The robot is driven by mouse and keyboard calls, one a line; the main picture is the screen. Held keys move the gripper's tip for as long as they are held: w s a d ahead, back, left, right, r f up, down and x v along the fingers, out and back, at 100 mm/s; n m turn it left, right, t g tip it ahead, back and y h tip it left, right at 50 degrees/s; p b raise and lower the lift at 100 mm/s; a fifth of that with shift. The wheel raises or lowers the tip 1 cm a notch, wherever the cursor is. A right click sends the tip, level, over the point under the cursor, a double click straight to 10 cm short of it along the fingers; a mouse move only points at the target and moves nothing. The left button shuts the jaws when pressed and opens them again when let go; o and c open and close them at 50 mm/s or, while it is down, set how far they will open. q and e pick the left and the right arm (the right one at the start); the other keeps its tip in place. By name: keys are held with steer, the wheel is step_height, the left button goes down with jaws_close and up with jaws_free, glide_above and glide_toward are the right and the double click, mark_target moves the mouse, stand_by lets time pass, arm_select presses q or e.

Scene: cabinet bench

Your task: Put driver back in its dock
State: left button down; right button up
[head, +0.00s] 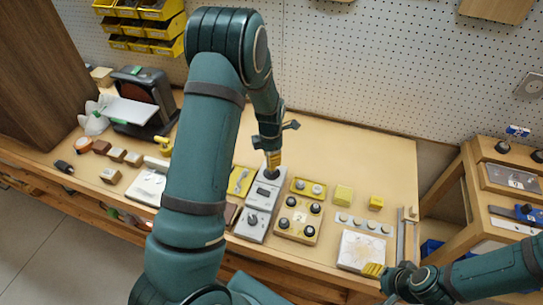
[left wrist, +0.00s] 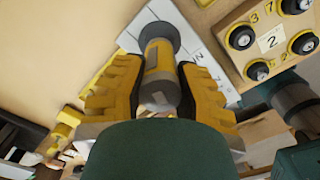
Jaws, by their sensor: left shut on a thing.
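The driver (left wrist: 158,62) is a grey and yellow cylinder with a dark round end, seen in the left wrist view between my yellow fingers. My left gripper (head: 273,160) is shut on it, above the far end of a grey unit (head: 262,197) that looks like the dock. The unit's pale, marked face also shows in the left wrist view (left wrist: 212,70). The driver's dark end is at or just over the unit; I cannot tell whether it is seated. My right gripper (head: 374,269) is at the bench's front right, its finger opening unclear.
A wooden block with black knobs (head: 298,218) stands right of the unit, close to my left gripper. Yellow blocks (head: 343,194) and a white marbled slab (head: 361,250) lie farther right. A wooden rack (head: 510,180) stands at the right. The bench's back right is clear.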

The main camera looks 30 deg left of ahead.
arm_select(q)
steer(key=shift+f+b, duration=0.9)
steer(key=shift+f, duration=0.85)
stand_by(1.9)
steer(key=shift+c, duration=2)
jaws_free()
steer(key=shift+r, duration=0.1)
steer(key=shift+r+p, duration=3)
steer(key=shift+r, duration=0.45)
steer(key=shift+f, duration=0.1)
